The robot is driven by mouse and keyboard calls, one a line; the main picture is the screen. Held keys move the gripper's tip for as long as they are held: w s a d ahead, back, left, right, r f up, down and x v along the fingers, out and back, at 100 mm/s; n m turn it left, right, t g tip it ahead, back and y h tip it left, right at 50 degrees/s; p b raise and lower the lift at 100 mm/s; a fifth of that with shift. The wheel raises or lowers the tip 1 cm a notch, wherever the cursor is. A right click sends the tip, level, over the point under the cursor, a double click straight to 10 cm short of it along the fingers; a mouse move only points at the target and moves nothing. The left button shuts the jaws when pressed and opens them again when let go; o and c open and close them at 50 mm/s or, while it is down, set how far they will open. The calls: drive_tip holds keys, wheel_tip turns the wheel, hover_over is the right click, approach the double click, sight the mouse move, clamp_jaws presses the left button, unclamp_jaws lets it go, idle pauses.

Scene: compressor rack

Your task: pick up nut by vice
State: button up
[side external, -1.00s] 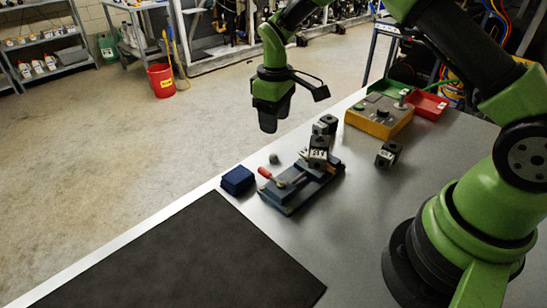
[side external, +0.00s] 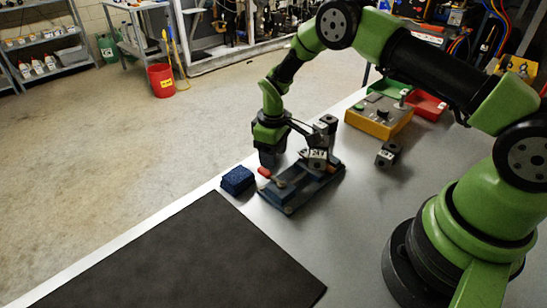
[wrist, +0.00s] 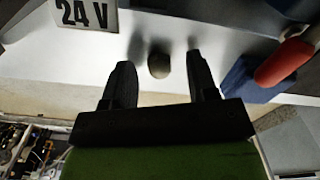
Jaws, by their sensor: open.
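The nut (wrist: 159,65) is a small, round, dull grey-brown piece on the bright bench top. In the wrist view it lies in the gap between the two black fingers of my gripper (wrist: 159,72), with clear space on either side. In the side view my gripper (side external: 268,162) is low beside the vice and hides the nut. The jaws are open and hold nothing. The vice (side external: 300,188) is a blue-grey block with a red handle (side external: 264,172); the handle also shows at the right of the wrist view (wrist: 284,62).
A dark blue block (side external: 237,180) sits left of the vice near the bench edge. Dark blocks with white labels (side external: 318,158) stand behind the vice, another (side external: 388,154) to the right. A yellow control box (side external: 379,116) stands further back. A black mat (side external: 210,260) covers the front.

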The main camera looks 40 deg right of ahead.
clamp_jaws()
